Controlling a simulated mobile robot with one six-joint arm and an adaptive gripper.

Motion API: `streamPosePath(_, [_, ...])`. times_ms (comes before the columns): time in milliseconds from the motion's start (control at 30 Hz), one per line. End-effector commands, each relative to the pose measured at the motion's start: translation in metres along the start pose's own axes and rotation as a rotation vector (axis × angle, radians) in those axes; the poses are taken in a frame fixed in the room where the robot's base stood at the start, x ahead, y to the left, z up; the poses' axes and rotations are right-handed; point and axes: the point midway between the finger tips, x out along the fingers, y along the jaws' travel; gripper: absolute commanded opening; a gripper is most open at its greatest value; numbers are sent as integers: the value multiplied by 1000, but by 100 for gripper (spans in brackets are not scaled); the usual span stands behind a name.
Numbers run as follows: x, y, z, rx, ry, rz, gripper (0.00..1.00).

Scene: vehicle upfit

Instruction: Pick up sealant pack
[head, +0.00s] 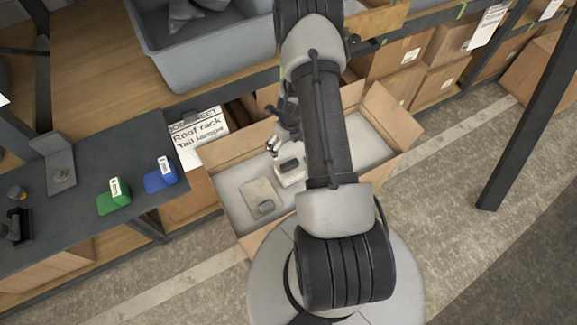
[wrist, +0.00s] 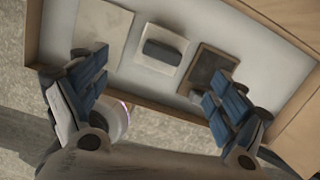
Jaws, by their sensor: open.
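An open cardboard box (head: 228,192) holds flat items on a pale floor. One is a white piece with a dark block on it (head: 290,168), in the middle of the wrist view (wrist: 162,50). Another is a beige flat piece with a small grey block (head: 262,200). The wrist view also shows a brown flat panel (wrist: 207,62) and a plain pale flat piece (wrist: 104,30). I cannot tell which is the sealant pack. My gripper (wrist: 155,78) is open and empty above the box, with the white piece beyond and between its fingers. The arm hides part of the box.
The box's raised flaps (head: 392,104) stand around it. A dark bench (head: 75,200) at the left carries a green box (head: 113,198) and a blue box (head: 160,176). A grey bin (head: 205,55) stands behind on a wooden shelf. A dark post (head: 520,110) rises at the right.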

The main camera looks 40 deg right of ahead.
Motion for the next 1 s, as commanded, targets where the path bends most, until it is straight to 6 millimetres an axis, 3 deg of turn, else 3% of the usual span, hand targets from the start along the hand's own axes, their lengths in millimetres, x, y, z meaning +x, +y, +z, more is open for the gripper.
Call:
streamPosePath(100, [23, -8, -18, 124, 21, -8, 100])
streamPosePath(200, [35, -10, -23, 164, 26, -13, 100])
streamPosePath(700, [135, -10, -26, 162, 27, -11, 100])
streamPosePath(1000, [158, -11, -25, 161, 26, -12, 100])
